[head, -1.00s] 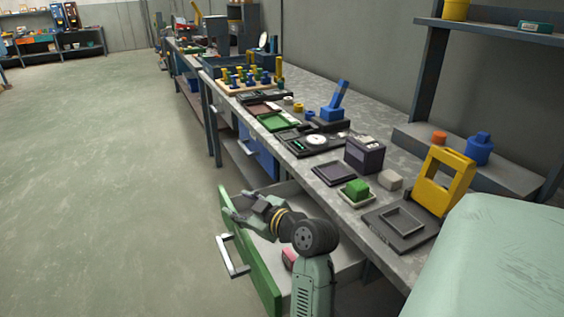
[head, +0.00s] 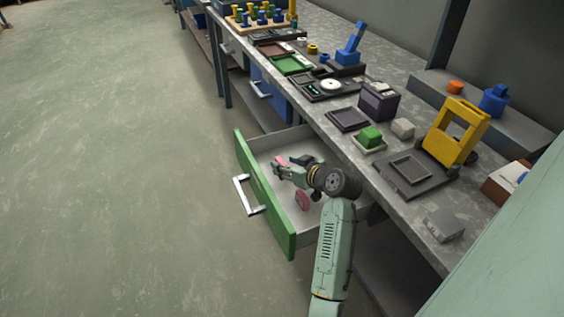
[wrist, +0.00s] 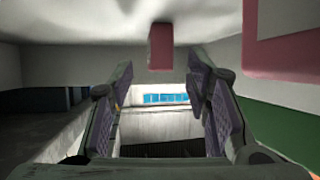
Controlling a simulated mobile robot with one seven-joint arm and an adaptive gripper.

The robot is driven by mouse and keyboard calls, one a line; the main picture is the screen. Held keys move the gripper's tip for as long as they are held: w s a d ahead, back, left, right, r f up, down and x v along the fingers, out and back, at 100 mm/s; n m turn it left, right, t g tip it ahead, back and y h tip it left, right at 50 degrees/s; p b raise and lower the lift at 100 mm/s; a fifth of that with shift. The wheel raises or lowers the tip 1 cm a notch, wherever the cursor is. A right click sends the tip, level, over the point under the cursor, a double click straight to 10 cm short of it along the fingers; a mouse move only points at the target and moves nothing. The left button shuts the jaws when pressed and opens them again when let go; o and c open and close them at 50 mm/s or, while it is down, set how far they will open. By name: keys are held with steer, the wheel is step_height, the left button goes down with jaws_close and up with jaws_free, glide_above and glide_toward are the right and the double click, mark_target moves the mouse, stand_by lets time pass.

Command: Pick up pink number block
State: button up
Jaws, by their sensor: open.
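Two pink pieces lie in the open drawer (head: 262,147). A pink block (head: 281,160) is at my gripper's tips, partly hidden by them. A second pink piece (head: 303,201) lies nearer, below my wrist. No number is readable on either. My gripper (head: 278,169) is open, inside the drawer area. In the wrist view, a small pink block (wrist: 160,47) shows ahead, in line with the gap between the open fingers (wrist: 160,88). A larger pink piece (wrist: 285,45) fills the upper right, outside the fingers. Nothing is between the pads.
The green drawer front (head: 265,200) with its metal handle (head: 247,195) stands left of my arm. The grey workbench (head: 330,125) above holds a green block (head: 370,136), a dark box (head: 378,101) and a yellow frame (head: 459,130). The floor at left is clear.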

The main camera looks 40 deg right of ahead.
steer(key=shift+x, duration=1.05)
jaws_close()
